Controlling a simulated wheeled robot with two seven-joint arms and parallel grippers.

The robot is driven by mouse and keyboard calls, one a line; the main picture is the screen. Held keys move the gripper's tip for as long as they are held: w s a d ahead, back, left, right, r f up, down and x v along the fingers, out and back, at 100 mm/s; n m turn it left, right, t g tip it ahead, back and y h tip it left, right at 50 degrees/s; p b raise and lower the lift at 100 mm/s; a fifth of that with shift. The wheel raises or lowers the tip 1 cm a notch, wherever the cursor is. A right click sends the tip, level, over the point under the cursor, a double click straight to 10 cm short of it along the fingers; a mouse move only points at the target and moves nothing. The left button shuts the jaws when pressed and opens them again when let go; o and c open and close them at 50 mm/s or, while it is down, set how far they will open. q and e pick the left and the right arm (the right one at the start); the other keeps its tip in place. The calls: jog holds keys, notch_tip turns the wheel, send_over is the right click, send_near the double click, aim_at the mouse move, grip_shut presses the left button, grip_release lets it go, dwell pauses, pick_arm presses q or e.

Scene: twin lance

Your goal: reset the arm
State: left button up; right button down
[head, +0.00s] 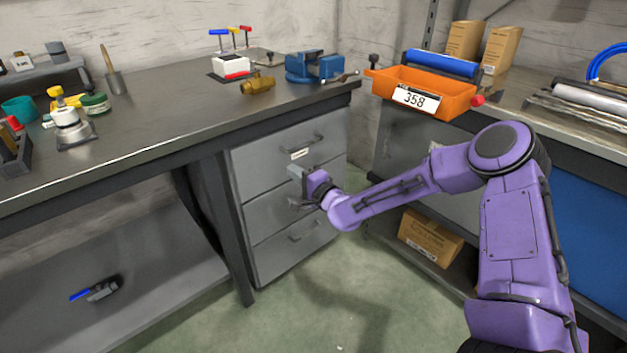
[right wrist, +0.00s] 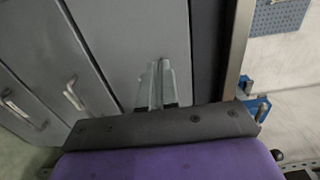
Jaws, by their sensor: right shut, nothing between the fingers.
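My right arm (head: 400,190) is purple and reaches in from the right side of the head view. Its gripper (head: 292,172) is in front of the grey drawer unit (head: 265,165), near the top and middle drawers. In the right wrist view the two grey fingers (right wrist: 157,82) are together, with nothing visible between them. The fingers point toward a grey drawer front (right wrist: 130,35). Whether they touch it I cannot tell. All the drawers look closed. My left gripper is not in view.
The workbench (head: 160,115) above the drawers holds a blue vise (head: 314,67), a brass fitting (head: 258,83) and a green tin (head: 95,103). An orange bin (head: 440,98) labelled 358 stands on the right bench, close above my arm. The green floor (head: 330,290) is clear.

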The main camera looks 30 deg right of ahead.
jog(key=s+a+f+n+g+h, duration=0.35)
jog(key=s+f+g, duration=0.45)
jog(key=s+f, duration=1.05)
jog(key=s+f+n+g+h+p, duration=0.1)
jog(key=s+f+n+g, duration=0.3)
jog(key=s, duration=0.9)
jog(key=s+f+n+g+h, duration=0.1)
jog(key=s+f+n+g, duration=0.2)
jog(key=s+f, duration=0.65)
notch_tip(320, 180, up, 19)
jog(key=s+p, duration=0.2)
jog(key=p, duration=1.4)
jog(key=shift+d, duration=0.4)
jog(key=shift+w+m, duration=0.1)
jog(key=shift+m, duration=0.15)
